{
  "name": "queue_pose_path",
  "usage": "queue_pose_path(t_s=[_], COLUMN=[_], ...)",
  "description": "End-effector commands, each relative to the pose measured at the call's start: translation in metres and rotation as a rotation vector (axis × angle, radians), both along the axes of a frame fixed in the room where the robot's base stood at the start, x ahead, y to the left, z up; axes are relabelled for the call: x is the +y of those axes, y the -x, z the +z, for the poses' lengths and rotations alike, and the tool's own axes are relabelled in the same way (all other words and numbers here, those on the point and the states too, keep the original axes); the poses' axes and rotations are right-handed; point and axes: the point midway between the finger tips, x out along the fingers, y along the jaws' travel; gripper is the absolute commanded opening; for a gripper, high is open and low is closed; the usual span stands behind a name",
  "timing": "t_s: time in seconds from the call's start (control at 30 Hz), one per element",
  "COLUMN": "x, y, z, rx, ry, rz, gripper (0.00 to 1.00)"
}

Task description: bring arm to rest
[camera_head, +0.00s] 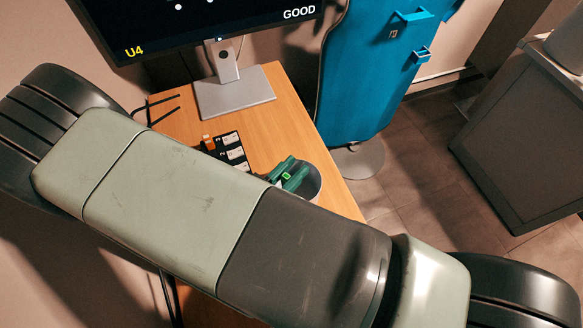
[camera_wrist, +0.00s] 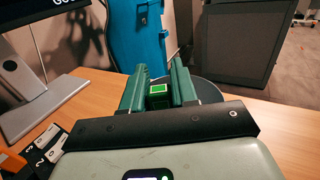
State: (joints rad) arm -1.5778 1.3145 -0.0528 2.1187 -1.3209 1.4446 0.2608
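My gripper (camera_wrist: 158,82) has two dark green fingers, set apart, low over the right part of the wooden table (camera_head: 335,195). A small dark block with a bright green top (camera_wrist: 158,89) is between the fingers. I cannot tell whether the fingers touch it. In the head view the fingers are over a dark round dish or plate (camera_head: 314,183), which also shows behind the fingers in the wrist view (camera_wrist: 207,91). My arm crosses the head view and hides the near part of the table.
A monitor (camera_head: 190,25) reading "U4" and "GOOD" stands on a grey base (camera_head: 235,92) at the back. A black card holder (camera_head: 230,150) with white labels lies left of the gripper. A blue panel (camera_head: 370,75) stands behind the table. A dark cabinet (camera_head: 520,140) is at right.

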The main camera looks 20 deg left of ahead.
Motion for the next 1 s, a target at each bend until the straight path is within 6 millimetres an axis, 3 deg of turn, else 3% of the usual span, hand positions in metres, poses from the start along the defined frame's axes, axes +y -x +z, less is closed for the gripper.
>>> queue_pose_path(t_s=[0.03, 0.17, 0.2, 0.77, 1.0], x=[0.000, 0.000, 0.000, 0.000, 0.000], y=[0.000, 0.000, 0.000, 0.000, 0.000], z=[0.000, 0.000, 0.000, 0.001, 0.018], rx=[0.000, 0.000, 0.000, 0.000, 0.000], ry=[0.000, 0.000, 0.000, 0.000, -0.001], rz=[0.000, 0.000, 0.000, 0.000, 0.000], gripper=[0.36, 0.56, 0.56, 0.56, 0.56])
